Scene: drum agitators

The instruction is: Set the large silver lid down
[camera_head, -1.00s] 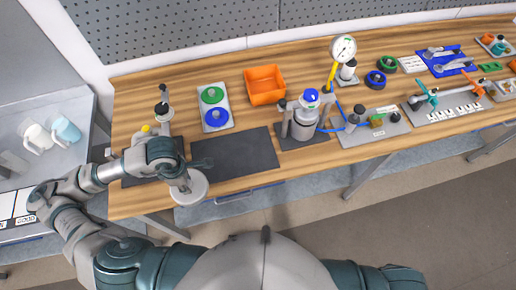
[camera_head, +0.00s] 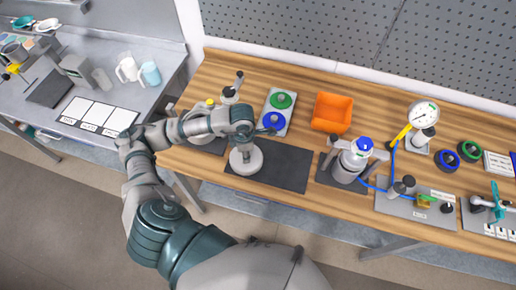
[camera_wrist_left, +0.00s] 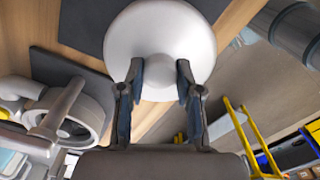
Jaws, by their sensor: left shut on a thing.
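The large silver lid (camera_head: 245,161) is a pale round disc with a central knob. My left gripper (camera_head: 243,139) is shut on its knob from above. In the left wrist view the lid (camera_wrist_left: 160,35) spans the top middle, with the fingers (camera_wrist_left: 158,80) on either side of the knob. The lid is over the left end of a dark mat (camera_head: 285,168), close to the table's front edge. I cannot tell whether it touches the mat. My right gripper is not in view.
An open metal vessel (camera_wrist_left: 75,118) shows in the left wrist view. Behind the mat are a plate with green and blue rings (camera_head: 277,112) and an orange bin (camera_head: 332,112). A blue-capped vessel (camera_head: 350,162) stands to the right. The mat's right part is clear.

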